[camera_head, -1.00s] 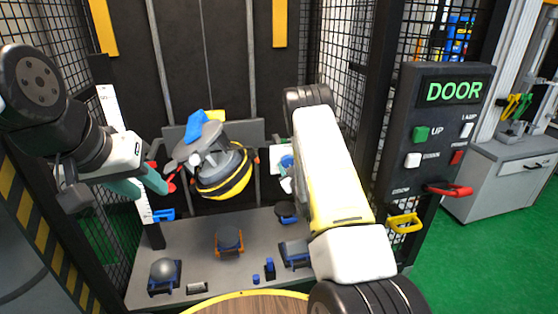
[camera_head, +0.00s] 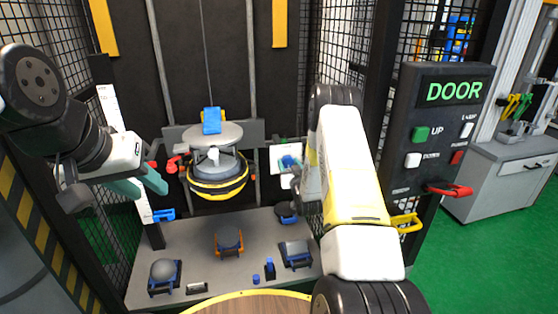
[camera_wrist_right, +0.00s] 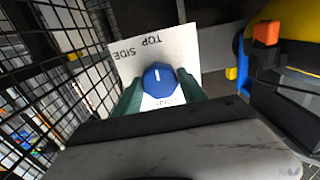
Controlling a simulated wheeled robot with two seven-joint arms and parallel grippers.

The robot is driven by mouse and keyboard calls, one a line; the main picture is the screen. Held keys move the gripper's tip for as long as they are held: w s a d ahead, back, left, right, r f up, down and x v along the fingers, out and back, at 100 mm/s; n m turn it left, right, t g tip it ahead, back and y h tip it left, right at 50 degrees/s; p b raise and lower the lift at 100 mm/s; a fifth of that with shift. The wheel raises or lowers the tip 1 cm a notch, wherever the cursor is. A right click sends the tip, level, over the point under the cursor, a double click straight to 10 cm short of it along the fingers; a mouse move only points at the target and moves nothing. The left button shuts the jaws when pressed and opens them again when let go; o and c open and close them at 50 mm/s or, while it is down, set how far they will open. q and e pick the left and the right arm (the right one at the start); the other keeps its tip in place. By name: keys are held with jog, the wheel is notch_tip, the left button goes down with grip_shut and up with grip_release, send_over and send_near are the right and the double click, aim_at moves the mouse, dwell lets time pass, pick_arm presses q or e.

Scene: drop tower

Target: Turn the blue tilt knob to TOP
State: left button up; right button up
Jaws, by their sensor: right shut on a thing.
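The blue tilt knob (camera_wrist_right: 159,80) sits on a white plate (camera_wrist_right: 182,48) marked TOP and SIDE in the right wrist view. Its white line points toward the word TOP. My right gripper (camera_wrist_right: 158,90) has its green fingers on both sides of the knob and is shut on it. In the head view the plate (camera_head: 279,154) is right of the carriage, and my right arm partly hides the gripper. The carriage (camera_head: 218,172), with a round grey disc and a black and yellow ring, hangs level. My left gripper (camera_head: 150,187) is open and empty, left of the carriage.
The base shelf (camera_head: 200,225) below carries several blue and orange fixtures. Mesh walls stand on both sides. A DOOR panel (camera_head: 432,130) with buttons and a red handle (camera_head: 449,190) stands to the right. A grey cabinet (camera_head: 505,175) is farther right.

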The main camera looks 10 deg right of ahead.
jog(key=shift+f, duration=0.15)
jog(key=o, duration=1.4)
jog(key=shift+s, duration=0.15)
jog(key=s, duration=0.7)
jog(key=shift+s+d, duration=0.1)
jog(key=shift+s, duration=0.2)
jog(key=shift+s, duration=0.1)
